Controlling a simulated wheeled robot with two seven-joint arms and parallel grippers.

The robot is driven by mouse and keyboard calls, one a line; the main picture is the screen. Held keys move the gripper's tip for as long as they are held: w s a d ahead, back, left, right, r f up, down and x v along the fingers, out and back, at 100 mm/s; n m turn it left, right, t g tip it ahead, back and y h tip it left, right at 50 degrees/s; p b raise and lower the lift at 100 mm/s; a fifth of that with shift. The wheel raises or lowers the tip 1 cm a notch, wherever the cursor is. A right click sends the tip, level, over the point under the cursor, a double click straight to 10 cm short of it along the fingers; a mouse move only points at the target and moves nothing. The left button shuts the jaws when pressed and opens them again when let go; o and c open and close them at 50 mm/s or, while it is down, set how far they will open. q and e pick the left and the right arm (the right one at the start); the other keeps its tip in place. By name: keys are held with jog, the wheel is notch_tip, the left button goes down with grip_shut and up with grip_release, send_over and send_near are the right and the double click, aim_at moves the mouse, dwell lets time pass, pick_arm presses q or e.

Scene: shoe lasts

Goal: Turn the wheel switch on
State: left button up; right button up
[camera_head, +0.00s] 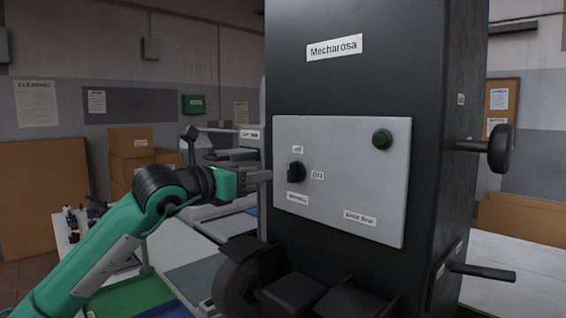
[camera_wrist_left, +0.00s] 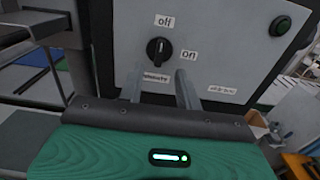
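The black wheel switch (camera_head: 295,172) sits on the grey control panel (camera_head: 375,152) of the dark machine. In the left wrist view the switch (camera_wrist_left: 157,50) has an "off" label (camera_wrist_left: 164,20) above it and an "ON" label (camera_wrist_left: 188,53) to its right. Its handle looks roughly upright, towards "off". My left gripper (camera_head: 266,176) is just left of the panel in the head view. In the left wrist view its two fingers (camera_wrist_left: 159,88) are apart with nothing between them, and the switch lies beyond their tips, not touched. My right gripper is out of view.
A green button (camera_head: 382,139) is at the panel's upper right. A black handwheel (camera_head: 500,149) and a lever (camera_head: 483,272) stick out on the machine's right. Dark machine parts (camera_head: 293,294) jut out below the panel. A table (camera_head: 215,228) stands behind my left arm.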

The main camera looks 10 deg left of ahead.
aim_at(288, 168)
pick_arm(q)
jog(key=p+x, duration=0.3)
jog(key=x, duration=0.4)
jog(key=shift+w+d+r, duration=0.15)
jog(key=shift+d+r, duration=0.05)
jog(key=shift+w+d+f, duration=0.2)
jog(key=shift+w+d, duration=0.1)
jog(key=shift+w, duration=0.15)
grip_shut()
